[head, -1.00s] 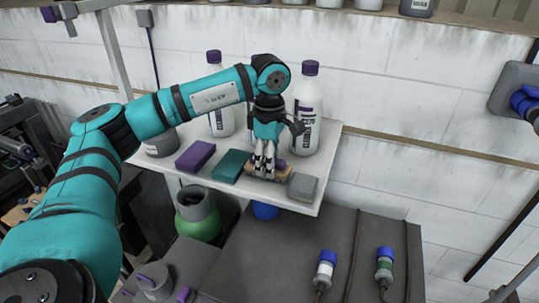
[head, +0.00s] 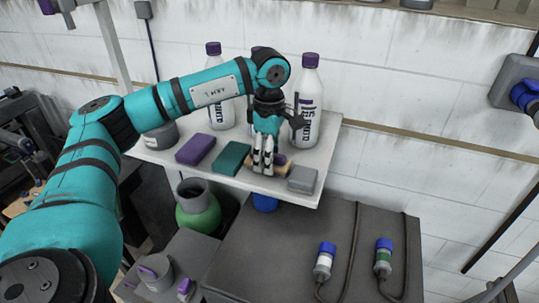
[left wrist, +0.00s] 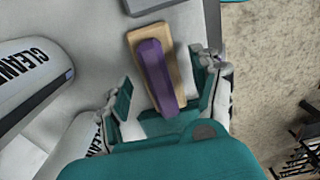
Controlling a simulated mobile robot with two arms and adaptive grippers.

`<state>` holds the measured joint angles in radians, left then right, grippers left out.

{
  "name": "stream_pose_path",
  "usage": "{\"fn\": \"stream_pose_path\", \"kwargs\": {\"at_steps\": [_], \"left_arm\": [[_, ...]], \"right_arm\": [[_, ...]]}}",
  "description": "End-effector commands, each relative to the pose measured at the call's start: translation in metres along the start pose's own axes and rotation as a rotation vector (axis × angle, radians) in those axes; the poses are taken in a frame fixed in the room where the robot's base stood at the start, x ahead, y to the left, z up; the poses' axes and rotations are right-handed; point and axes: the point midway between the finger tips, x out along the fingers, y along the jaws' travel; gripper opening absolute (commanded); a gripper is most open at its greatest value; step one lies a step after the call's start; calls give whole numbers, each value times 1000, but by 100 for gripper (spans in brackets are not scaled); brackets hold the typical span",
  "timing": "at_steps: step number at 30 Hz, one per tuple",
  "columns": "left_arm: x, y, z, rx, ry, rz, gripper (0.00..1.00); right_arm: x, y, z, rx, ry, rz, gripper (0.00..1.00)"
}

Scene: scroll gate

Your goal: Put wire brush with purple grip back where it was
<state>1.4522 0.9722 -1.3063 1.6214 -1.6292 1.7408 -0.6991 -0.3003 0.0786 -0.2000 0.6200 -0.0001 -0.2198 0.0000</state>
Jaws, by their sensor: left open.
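The wire brush (head: 283,168) has a pale wooden base and a purple grip. It lies on the white shelf (head: 297,198) between a teal block and a grey block. My left gripper (head: 264,165) points down at it and partly hides it in the head view. In the left wrist view the brush (left wrist: 158,75) lies between the two spread fingers of my left gripper (left wrist: 165,110), its purple grip upward. The gripper is open; whether a finger touches the brush I cannot tell. My right gripper is out of view.
A purple block (head: 195,148), a teal block (head: 232,158) and a grey block (head: 302,179) sit along the shelf front. White bottles with purple caps (head: 305,105) stand close behind the gripper. A grey cabinet (head: 280,240) is below, with two blue-ended connectors.

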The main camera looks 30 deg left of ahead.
Motion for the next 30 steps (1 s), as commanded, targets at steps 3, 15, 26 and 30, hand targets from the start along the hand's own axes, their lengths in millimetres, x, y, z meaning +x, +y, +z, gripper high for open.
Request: {"fn": "stream_pose_path", "kwargs": {"at_steps": [3, 15, 26, 30], "left_arm": [[-15, 1, 1, 0, -5, 7, 65], [-102, 0, 0, -1, -1, 5, 65], [-118, 0, 0, 0, -2, 2, 65], [-117, 0, 0, 0, -2, 2, 65]], "right_arm": [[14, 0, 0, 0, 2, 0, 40], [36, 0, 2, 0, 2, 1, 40], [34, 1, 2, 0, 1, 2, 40], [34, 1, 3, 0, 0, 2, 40]]}}
